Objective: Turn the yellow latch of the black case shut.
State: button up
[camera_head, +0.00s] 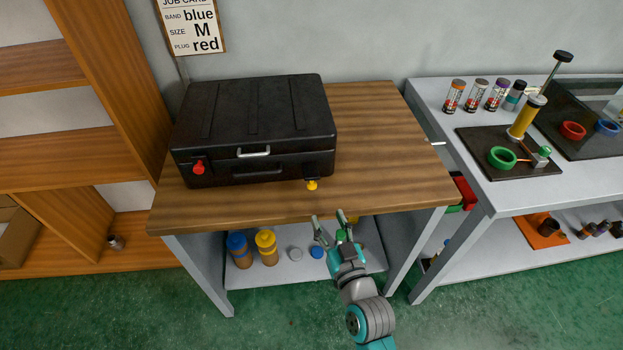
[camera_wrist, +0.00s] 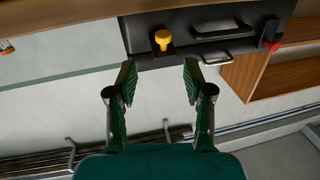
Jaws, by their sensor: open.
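The black case (camera_head: 255,125) lies closed-lidded on the wooden table, its front toward me. The yellow latch (camera_head: 312,184) is at the right end of the case's front and sticks out below the lid edge. It also shows in the wrist view (camera_wrist: 163,39), ahead of the fingers. A red latch (camera_head: 198,167) is at the left end of the front. My gripper (camera_head: 334,218) is open and empty, in front of the table's front edge and apart from the latch. In the wrist view my gripper's fingers (camera_wrist: 160,78) stand on either side below the yellow latch.
The wooden table (camera_head: 385,150) has clear top to the right of the case. Orange and blue jars (camera_head: 266,246) stand on the shelf below. A grey bench (camera_head: 440,97) with pipe vises stands at right.

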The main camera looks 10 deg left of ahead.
aim_at(314, 188)
jog(key=x, duration=1.2)
jog(key=shift+s+a+r, duration=0.15)
jog(key=shift+a+r, duration=0.1)
jog(key=shift+r, duration=0.05)
grip_shut()
